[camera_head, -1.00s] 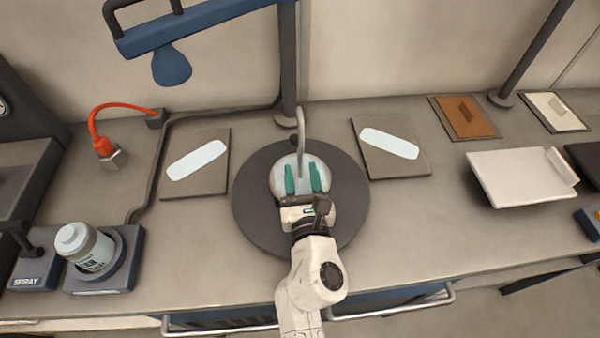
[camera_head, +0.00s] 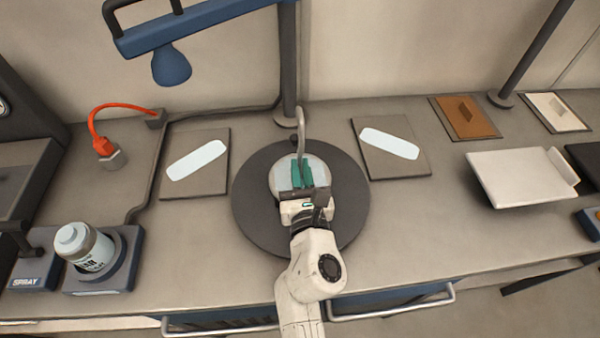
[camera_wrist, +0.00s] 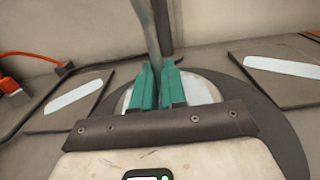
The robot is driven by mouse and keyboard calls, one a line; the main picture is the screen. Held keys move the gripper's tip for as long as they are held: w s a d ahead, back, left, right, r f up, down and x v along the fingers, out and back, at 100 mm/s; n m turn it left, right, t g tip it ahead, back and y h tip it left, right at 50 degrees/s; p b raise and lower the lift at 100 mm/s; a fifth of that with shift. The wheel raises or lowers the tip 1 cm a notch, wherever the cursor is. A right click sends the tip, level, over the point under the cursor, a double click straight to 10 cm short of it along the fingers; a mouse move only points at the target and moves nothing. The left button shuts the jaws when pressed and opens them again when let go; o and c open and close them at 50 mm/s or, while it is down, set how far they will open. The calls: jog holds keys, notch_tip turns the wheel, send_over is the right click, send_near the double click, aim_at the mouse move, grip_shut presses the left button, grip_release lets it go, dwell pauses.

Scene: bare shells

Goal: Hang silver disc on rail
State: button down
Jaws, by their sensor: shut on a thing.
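The silver disc (camera_head: 281,179) lies flat on a dark round mat (camera_head: 250,215) on the bench. A thin grey hooked stem (camera_head: 301,125) rises from it. My gripper (camera_head: 302,163) is over the disc, its two green fingers shut on the stem. In the wrist view, the stem (camera_wrist: 149,28) rises from between the fingers (camera_wrist: 158,76), and the disc (camera_wrist: 197,88) shows behind and beside them. My fingers hide the stem's foot. The blue rail (camera_head: 205,27) is raised at the upper left, with a blue hanging piece (camera_head: 171,68) below it.
A dark upright post (camera_head: 288,65) stands just behind the mat. Grey plates with white strips lie left (camera_head: 195,185) and right (camera_head: 405,165) of it. A bottle (camera_head: 85,247) stands in a holder at the left, near an orange hose (camera_head: 105,115). A white tray (camera_head: 515,180) is at the right.

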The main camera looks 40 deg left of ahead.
aim_at(302, 135)
notch_tip(302, 135, up, 6)
jog(key=p, duration=0.6)
jog(key=shift+r, duration=0.1)
notch_tip(302, 135, up, 3)
jog(key=shift+w+d+f+p, duration=0.1)
jog(key=shift+w+p, duration=0.05)
jog(key=shift+p, duration=0.95)
jog(key=shift+r+b, duration=1)
jog(key=shift+r, duration=0.5)
